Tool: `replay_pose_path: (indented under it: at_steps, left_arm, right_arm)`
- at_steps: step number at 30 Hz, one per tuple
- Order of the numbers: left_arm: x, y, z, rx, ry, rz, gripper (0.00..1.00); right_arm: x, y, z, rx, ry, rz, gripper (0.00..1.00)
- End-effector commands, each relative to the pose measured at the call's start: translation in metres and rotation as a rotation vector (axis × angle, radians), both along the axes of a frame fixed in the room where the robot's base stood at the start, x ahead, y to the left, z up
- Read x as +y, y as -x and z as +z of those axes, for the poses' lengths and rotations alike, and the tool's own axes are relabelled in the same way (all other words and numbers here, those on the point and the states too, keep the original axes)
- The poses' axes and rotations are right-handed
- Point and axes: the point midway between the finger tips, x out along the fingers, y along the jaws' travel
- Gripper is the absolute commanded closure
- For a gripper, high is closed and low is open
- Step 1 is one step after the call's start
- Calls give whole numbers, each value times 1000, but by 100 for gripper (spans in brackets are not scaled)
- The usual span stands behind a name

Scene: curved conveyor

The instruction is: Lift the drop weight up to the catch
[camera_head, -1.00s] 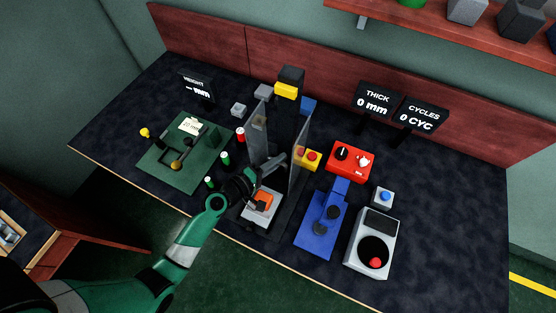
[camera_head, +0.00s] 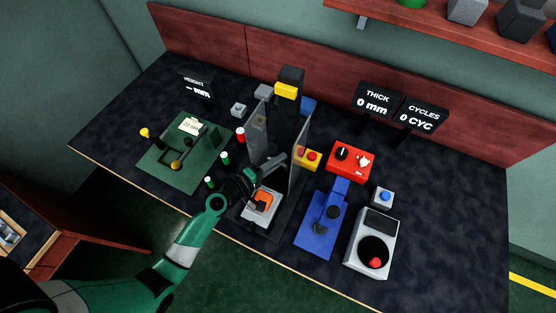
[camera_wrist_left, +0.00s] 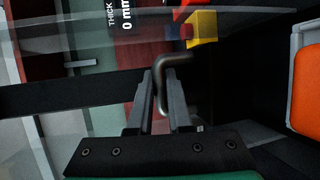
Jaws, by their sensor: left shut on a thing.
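The tall dark drop tower (camera_head: 288,118) stands mid-bench with clear side panels and a yellow block (camera_head: 286,91) near its top. My left gripper (camera_head: 258,172) is low at the tower's front-left. It is shut on a bent grey metal handle (camera_wrist_left: 168,66), which sits between the fingers in the left wrist view (camera_wrist_left: 160,100). The handle appears to belong to the drop weight; the weight's body cannot be made out clearly inside the dark tower. The catch cannot be identified. My right gripper is not in view.
An orange piece (camera_head: 263,201) lies on a grey plate at the tower's foot, below my gripper. A red control box (camera_head: 351,160) and blue device (camera_head: 319,235) stand further right. Green-and-white cylinders (camera_head: 225,159) stand left.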

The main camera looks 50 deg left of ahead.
Motion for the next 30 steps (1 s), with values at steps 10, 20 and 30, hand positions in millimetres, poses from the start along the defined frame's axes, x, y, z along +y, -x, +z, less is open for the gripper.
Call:
replay_pose_path:
  at_steps: [10,20,30]
  left_arm:
    - [0,0,12,-2,0,0,100]
    - [0,-1,81,-5,-2,0,100]
    - [0,-1,174,-5,0,-1,100]
  right_arm:
    - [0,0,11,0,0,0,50]
    - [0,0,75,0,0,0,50]
    - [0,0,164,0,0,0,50]
